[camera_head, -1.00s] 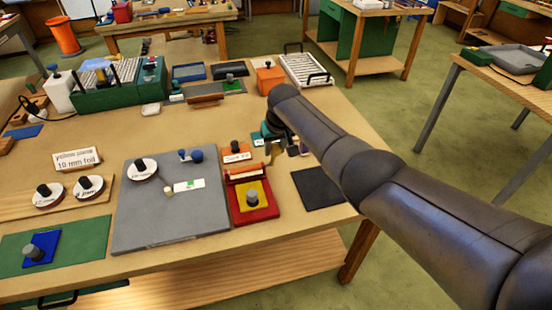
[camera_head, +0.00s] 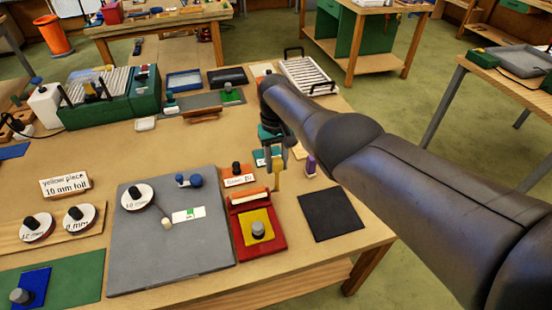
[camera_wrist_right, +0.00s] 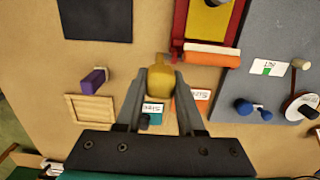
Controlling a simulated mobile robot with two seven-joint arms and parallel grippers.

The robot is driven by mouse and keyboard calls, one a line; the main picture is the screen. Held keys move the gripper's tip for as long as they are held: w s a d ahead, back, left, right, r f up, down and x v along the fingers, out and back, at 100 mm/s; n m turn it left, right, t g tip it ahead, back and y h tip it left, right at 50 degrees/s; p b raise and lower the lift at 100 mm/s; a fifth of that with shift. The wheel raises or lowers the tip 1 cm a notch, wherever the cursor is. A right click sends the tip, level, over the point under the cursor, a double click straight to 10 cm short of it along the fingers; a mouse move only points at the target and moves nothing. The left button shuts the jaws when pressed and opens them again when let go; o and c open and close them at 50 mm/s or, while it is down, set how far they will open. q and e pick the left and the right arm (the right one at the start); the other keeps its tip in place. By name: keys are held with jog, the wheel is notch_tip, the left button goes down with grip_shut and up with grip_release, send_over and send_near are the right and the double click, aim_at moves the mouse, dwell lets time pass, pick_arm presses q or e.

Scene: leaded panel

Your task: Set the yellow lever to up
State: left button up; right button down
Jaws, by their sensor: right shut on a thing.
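A lever with a pale cream-yellow knob (camera_head: 167,223) on a thin rod sits on the grey board (camera_head: 200,258), left of a small white label with a green patch. The knob and label also show at the right of the right wrist view (camera_wrist_right: 300,63). My right gripper (camera_head: 277,168) is away from the lever, right of the board. It is shut on a yellow rounded piece (camera_wrist_right: 160,82), which hangs between the fingers and also shows in the head view (camera_head: 279,178). My left gripper is not in view.
A red tray (camera_head: 276,245) with a yellow plate and grey knob stands between the board and a black mat (camera_head: 330,215). An orange labelled block (camera_head: 238,178) and a purple block (camera_head: 310,165) are near the gripper.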

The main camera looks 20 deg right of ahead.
jog(key=c, duration=0.5)
grip_release()
jog(key=shift+w+r+p, duration=0.15)
jog(key=shift+r+p, duration=0.2)
jog(key=shift+r, duration=0.15)
notch_tip(320, 180, up, 5)
jog(key=shift+w+f+p, duration=0.1)
jog(key=shift+f+p, duration=0.05)
jog(key=shift+p, duration=1)
jog(key=shift+w+r, duration=0.15)
jog(key=shift+r, duration=2.25)
jog(key=shift+w+r, duration=0.1)
jog(key=shift+r, duration=2.25)
